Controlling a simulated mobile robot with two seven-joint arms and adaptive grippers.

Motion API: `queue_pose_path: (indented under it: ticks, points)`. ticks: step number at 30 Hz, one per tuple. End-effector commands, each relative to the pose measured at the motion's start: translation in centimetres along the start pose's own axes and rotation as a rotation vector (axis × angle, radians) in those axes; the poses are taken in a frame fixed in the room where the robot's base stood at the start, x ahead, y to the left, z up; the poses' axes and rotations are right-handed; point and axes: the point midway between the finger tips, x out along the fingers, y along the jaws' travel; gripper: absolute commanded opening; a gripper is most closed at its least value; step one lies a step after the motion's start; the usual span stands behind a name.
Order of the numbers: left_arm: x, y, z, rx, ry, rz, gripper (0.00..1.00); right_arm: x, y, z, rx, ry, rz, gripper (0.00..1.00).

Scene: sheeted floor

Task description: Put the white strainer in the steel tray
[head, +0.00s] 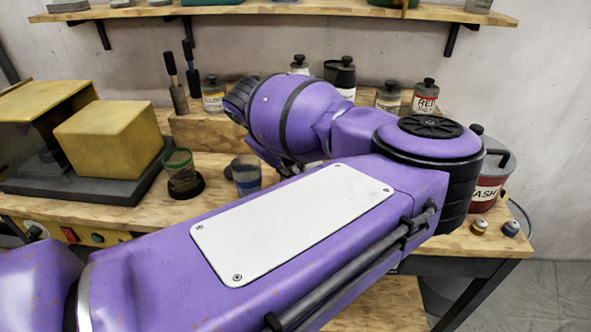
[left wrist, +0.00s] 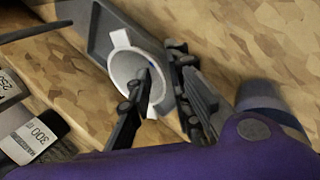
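The white strainer (left wrist: 125,68) is a small round bowl with two flat tabs. In the left wrist view it overlaps the edge of the grey steel tray (left wrist: 92,43); I cannot tell whether it rests there or is above it. My left gripper (left wrist: 158,62) has its fingers apart, one over the bowl's inside and one just outside the rim, with the rim between them. A gap shows between the fingers. In the head view my purple left arm hides the strainer, the tray and the fingertips. My right gripper is in neither view.
Labelled bottles (left wrist: 30,138) lie left in the wrist view. A raised wooden shelf (head: 200,130) holds more bottles.

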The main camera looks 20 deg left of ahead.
Motion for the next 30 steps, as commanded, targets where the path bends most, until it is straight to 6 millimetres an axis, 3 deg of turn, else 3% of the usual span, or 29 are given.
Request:
queue_pose_path:
  ticks: [8, 13, 24, 30]
  points:
    - [-0.1, 0.1, 0.0, 0.0, 0.0, 0.001, 0.23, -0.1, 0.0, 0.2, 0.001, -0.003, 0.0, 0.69]
    - [-1.2, 0.3, -0.1, 0.0, 0.003, 0.003, 0.23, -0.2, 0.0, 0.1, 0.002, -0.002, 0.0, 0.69]
    - [-8.8, 0.3, -0.1, 0.0, 0.003, 0.002, 0.23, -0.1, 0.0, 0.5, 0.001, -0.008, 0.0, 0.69]
    - [-11.5, 0.2, -0.1, -0.001, 0.001, 0.001, 0.23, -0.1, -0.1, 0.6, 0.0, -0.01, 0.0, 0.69]
